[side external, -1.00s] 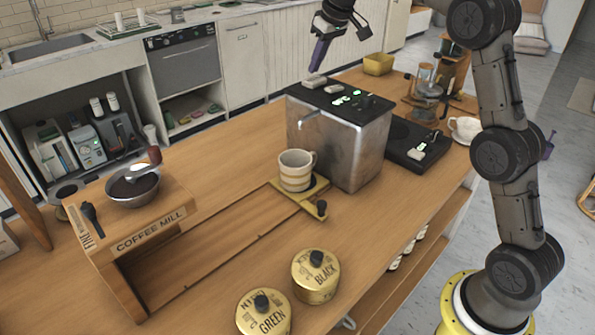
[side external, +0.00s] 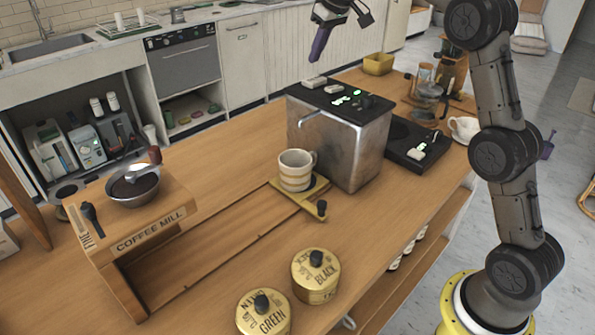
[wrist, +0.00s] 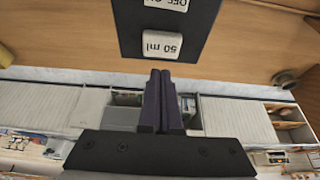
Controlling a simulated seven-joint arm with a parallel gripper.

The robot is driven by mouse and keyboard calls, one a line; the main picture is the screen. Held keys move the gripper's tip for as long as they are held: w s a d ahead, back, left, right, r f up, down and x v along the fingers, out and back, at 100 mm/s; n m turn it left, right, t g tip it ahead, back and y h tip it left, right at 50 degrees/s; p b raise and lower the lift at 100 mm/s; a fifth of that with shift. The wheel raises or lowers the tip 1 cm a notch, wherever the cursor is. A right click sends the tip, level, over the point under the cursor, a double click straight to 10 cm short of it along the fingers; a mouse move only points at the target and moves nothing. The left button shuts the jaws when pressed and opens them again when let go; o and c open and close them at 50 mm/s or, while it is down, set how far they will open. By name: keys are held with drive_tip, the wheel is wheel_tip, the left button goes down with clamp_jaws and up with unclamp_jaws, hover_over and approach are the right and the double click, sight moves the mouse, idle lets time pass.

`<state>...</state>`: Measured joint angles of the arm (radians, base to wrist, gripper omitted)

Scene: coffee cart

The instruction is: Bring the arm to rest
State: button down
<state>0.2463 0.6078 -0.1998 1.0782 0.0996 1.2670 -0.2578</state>
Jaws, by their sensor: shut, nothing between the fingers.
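My gripper (side external: 317,56) is above and behind the coffee machine (side external: 352,146) in the side external view, apart from it. In the wrist view its two dark purple fingers (wrist: 158,74) are together with nothing between them. Just beyond the fingertips, the machine's dark top shows with a white button marked 50 ml (wrist: 163,45).
A black scale-like plate (side external: 409,158) and a white cup (side external: 465,128) are right of the machine. The coffee mill (side external: 150,232) with a metal bowl (side external: 133,192) is at left. Two gold canisters, black (side external: 316,280) and green (side external: 263,314), stand at the front. Air above the counter is free.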

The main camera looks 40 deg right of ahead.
drive_tip(key=shift+r, duration=1.15)
drive_tip(key=shift+a+r, duration=0.15)
drive_tip(key=s+a+r+t, duration=0.1)
drive_tip(key=s+a+r, duration=0.4)
drive_tip(key=s+r, duration=0.35)
drive_tip(key=s+a+r+n, duration=0.1)
drive_tip(key=s+a, duration=0.4)
drive_tip(key=s, duration=0.7)
drive_tip(key=s+a+f+m, duration=0.1)
drive_tip(key=s+f, duration=1.8)
drive_tip(key=f, duration=0.2)
drive_tip(key=shift+s+a, duration=0.2)
drive_tip(key=shift+a, duration=0.15)
